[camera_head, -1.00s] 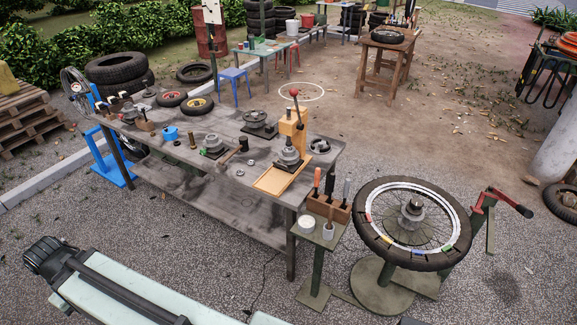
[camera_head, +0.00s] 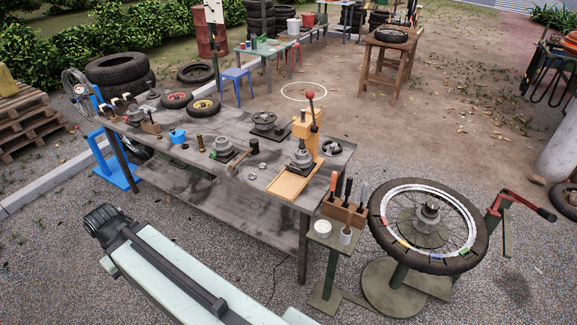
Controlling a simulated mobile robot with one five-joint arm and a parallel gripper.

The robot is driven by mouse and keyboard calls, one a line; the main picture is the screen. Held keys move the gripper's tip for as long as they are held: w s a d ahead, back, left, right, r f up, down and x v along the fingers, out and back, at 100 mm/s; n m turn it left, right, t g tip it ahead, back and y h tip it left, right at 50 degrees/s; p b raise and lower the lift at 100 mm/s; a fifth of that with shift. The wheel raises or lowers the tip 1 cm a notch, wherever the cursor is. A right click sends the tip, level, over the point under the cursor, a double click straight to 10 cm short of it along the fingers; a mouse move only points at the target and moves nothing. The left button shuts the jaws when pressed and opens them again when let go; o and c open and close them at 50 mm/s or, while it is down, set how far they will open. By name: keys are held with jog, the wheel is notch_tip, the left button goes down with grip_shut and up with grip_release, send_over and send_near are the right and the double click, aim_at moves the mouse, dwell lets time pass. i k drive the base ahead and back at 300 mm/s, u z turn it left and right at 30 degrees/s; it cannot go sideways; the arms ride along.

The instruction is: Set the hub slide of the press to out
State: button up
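The press is an orange-yellow upright (camera_head: 311,128) with a lever topped by a red knob (camera_head: 310,95), at the right end of the grey workbench (camera_head: 215,172). A flat orange slide track (camera_head: 287,184) runs from its foot toward the bench's front edge. A grey stepped hub (camera_head: 301,158) sits at the back end of the track, close to the upright. Whether the hub rests on a separate sliding plate is too small to tell. My pale arm link (camera_head: 185,275) crosses the lower left, well apart from the press. It ends in a black joint; no gripper fingers show.
Right of the press stand a tool block (camera_head: 343,213) with handles on a small stand and a spoked wheel (camera_head: 383,233) on a pedestal. Hub parts, a blue pot (camera_head: 178,136) and small tyres lie along the bench.

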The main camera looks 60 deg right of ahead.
aim_at(302, 165)
jog(key=i, duration=0.85)
